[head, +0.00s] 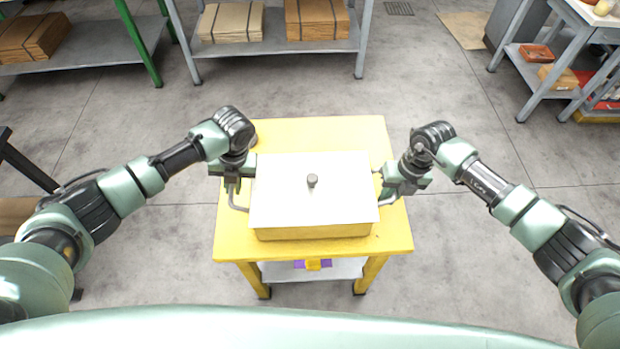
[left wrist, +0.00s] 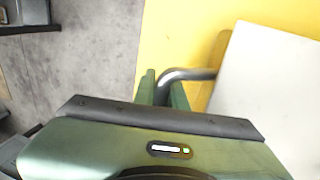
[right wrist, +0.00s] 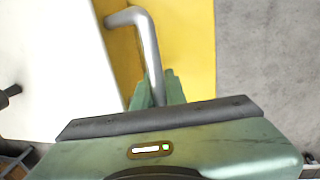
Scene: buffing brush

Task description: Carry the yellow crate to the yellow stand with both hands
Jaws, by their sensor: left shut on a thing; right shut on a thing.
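My left gripper (head: 233,182) is shut on the metal handle at the crate's left side, and this handle (left wrist: 190,74) shows between the fingers in the left wrist view. My right gripper (head: 387,190) is shut on the right handle, which also shows in the right wrist view (right wrist: 150,50). The crate looks level.
The stand's lower shelf (head: 345,268) holds a small yellow and purple thing (head: 313,264). Grey shelving with cardboard boxes (head: 230,22) stands at the back, a green-framed rack (head: 95,45) at the back left. A grey table (head: 560,60) is at the back right. The floor around the stand is clear.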

